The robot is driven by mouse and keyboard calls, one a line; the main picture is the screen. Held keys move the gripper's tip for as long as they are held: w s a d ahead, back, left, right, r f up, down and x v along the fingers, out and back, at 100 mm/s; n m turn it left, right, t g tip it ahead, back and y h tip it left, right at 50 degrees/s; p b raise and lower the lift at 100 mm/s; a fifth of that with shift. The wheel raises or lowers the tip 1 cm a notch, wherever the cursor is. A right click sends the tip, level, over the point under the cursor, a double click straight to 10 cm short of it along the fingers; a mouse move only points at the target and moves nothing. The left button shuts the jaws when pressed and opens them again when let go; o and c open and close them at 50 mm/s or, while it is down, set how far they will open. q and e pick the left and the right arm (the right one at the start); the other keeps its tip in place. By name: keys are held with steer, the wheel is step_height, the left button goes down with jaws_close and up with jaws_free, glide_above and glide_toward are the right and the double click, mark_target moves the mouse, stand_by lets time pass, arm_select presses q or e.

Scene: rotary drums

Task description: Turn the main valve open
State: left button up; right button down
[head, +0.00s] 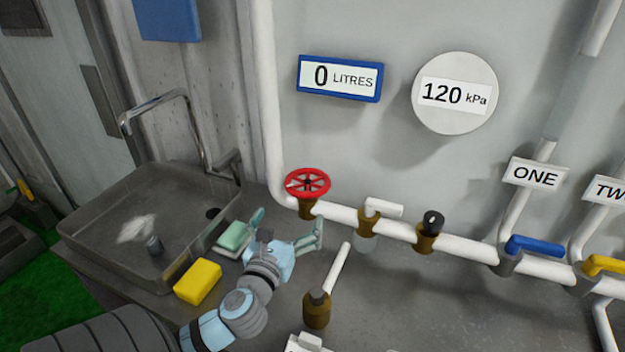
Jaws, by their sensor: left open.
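The red handwheel (307,183), which looks like the main valve, sits on a brass body on the white pipe (345,214) along the back wall. My left gripper (288,224) is in front of and below the wheel, its fingers spread open and pointing towards it. Nothing shows between the fingers, and they look apart from the wheel. The litres display (340,78) reads 0, and the round gauge (455,93) reads 120 kPa. My right gripper is not in view.
A sink (150,215) with a tall tap is at left. A yellow block (198,281) and a green block (234,236) lie by my left arm. A brass fitting with a white lever (317,309) stands right of it. Blue (535,246) and yellow (606,264) handles are further right.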

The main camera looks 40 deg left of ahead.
mark_target(306, 183)
arm_select(q)
steer(key=x, duration=0.6)
steer(key=shift+w+a+r, duration=0.15)
steer(key=shift+r, duration=0.2)
steer(key=x, duration=0.6)
steer(key=shift+w+f, duration=0.1)
steer(key=shift+f, duration=0.25)
steer(key=shift+r, duration=0.1)
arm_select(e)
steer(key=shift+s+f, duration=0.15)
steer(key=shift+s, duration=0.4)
arm_select(q)
steer(key=c, duration=0.8)
